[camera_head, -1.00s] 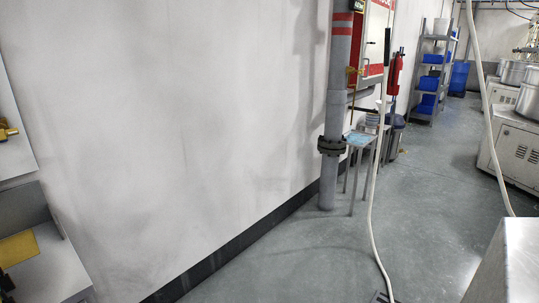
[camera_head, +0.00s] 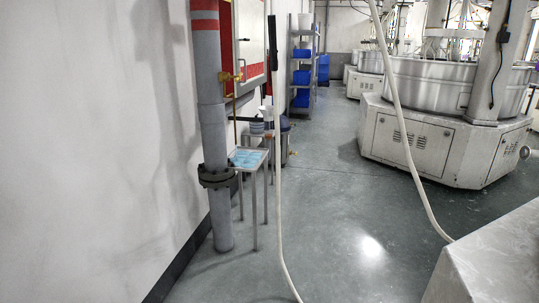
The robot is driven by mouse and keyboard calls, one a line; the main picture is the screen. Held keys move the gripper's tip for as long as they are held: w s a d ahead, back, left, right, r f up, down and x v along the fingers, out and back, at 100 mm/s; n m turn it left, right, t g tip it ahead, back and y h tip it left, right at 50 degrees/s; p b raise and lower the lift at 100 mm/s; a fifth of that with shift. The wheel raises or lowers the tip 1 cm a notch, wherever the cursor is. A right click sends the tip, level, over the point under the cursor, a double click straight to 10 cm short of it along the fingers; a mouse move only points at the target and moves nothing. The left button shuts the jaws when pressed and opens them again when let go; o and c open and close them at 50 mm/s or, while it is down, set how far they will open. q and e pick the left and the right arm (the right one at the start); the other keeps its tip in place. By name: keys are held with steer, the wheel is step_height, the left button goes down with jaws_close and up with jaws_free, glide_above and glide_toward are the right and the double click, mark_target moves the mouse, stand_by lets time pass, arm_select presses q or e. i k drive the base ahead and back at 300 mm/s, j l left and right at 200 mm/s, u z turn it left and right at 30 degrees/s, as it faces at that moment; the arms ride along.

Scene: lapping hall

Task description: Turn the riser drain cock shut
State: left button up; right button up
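The riser (camera_head: 212,130) is a thick grey vertical pipe with red bands near its top and a dark bolted flange (camera_head: 217,177) low down. It stands close to the white wall in the left half of the head view. A small brass cock (camera_head: 229,77) sticks out from the riser's right side, below the red bands. A thin brass pipe runs down below it. The angle of its handle is too small to tell. Neither of my grippers shows in this view.
A small stand with a blue top (camera_head: 248,158) is right of the riser. A pale hose (camera_head: 277,200) hangs down to the floor. A lapping machine (camera_head: 430,140) stands at the right, and a pale metal surface (camera_head: 490,260) fills the lower right corner. The middle floor is clear.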

mark_target(238, 77)
steer(key=i+l+u, duration=0.15)
steer(key=i, duration=0.3)
steer(key=i+l+u, duration=0.1)
steer(key=i+l, duration=0.2)
steer(key=i, duration=0.15)
steer(key=i+l+u, duration=0.15)
steer(key=i, duration=0.25)
steer(key=l, duration=0.1)
